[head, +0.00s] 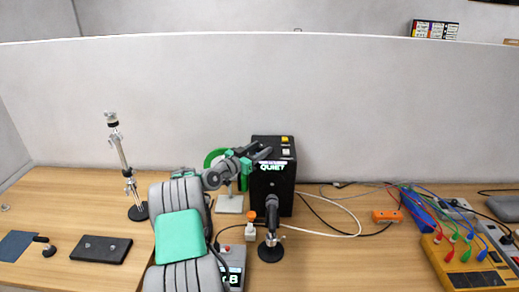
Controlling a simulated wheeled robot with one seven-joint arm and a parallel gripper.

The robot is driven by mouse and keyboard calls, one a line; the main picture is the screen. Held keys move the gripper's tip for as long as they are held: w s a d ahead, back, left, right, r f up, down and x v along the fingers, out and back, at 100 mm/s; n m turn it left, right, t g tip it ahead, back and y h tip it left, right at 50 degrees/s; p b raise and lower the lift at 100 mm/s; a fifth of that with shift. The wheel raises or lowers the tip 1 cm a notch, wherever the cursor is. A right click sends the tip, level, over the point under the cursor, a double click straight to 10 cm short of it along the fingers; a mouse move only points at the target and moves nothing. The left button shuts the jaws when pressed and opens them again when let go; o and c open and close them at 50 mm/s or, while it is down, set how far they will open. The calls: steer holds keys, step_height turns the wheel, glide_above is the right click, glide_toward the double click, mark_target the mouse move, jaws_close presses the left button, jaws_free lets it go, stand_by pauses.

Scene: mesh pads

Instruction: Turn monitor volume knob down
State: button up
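The monitor appears to be the black upright box (283,203) marked "QUIET", with yellow and white buttons on top. I cannot make out its volume knob in the head view. My gripper (259,156) is at the box's upper left front, near the lettering. Its dark fingers overlap the box in the picture; I cannot tell if they touch it. The view is too small to show whether they are open or shut. My grey arm with a green pad rises from the bottom left of centre.
A black microphone-like stand (271,248) is before the box. A small device with a lit display (234,268) is partly behind my arm. A tall metal stand (124,160) is at left. Cables and a yellow instrument (462,262) are at right. The front centre-right table is clear.

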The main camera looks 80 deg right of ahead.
jaws_close()
